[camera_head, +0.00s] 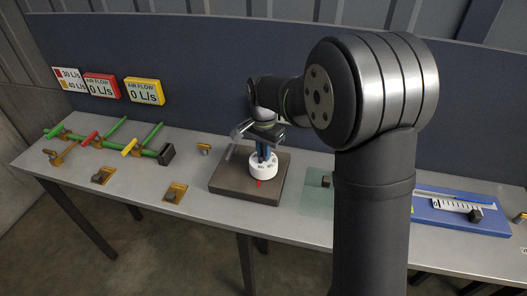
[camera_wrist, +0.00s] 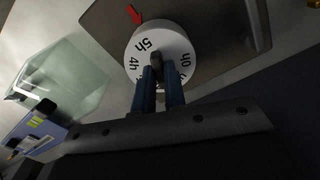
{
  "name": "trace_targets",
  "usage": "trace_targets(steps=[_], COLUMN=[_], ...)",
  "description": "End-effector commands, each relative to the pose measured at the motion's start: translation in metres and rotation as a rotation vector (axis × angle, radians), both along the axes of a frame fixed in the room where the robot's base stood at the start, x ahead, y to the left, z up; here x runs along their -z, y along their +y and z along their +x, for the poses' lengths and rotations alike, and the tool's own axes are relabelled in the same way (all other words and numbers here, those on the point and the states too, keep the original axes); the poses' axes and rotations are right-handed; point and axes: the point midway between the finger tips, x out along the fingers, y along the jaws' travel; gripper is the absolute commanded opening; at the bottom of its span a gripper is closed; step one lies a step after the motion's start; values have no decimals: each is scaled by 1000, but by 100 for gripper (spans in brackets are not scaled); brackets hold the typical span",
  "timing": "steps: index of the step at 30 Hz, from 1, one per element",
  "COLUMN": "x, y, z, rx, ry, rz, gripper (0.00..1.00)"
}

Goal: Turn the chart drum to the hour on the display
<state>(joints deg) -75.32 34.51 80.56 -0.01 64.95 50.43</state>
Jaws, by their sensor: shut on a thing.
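The white chart drum (camera_head: 263,171) stands on a dark brown base plate (camera_head: 228,178) in the middle of the bench. In the wrist view the drum (camera_wrist: 172,40) carries black hour marks; 5h lies nearest the red arrow (camera_wrist: 135,14), with 4h beside it. The red arrow also shows at the drum's front foot in the head view (camera_head: 258,184). My gripper (camera_head: 264,152) comes down on the drum from above. In the wrist view its two blue fingers (camera_wrist: 160,78) are shut on the dark knob (camera_wrist: 156,61) on the drum's top. I see no display showing an hour.
Left on the bench are green pipes (camera_head: 142,151) with red and yellow handles. Air-flow signs (camera_head: 144,91) reading 0 L/s hang behind. A thin upright handle (camera_head: 230,151) stands on the plate's left. A glassy green sheet (camera_head: 316,198) and a blue board (camera_head: 440,218) lie to the right.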

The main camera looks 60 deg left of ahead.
Motion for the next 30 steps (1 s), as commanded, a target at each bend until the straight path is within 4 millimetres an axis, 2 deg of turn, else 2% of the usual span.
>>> trace_targets(steps=[3,4,6,7,15,19,23,30], x=[0,0,0,0,-1,-10,-33,-93], y=[0,0,0,0,0,1,1,1], z=[0,0,0,0,0,0,0,0], rx=[0,1,1,1,2,2,2,2], ry=[-1,-1,-1,-1,0,-1,-2,-2], rz=[0,0,0,0,0,3,5,6], gripper=[0,17,30,33,33,33,33,33])
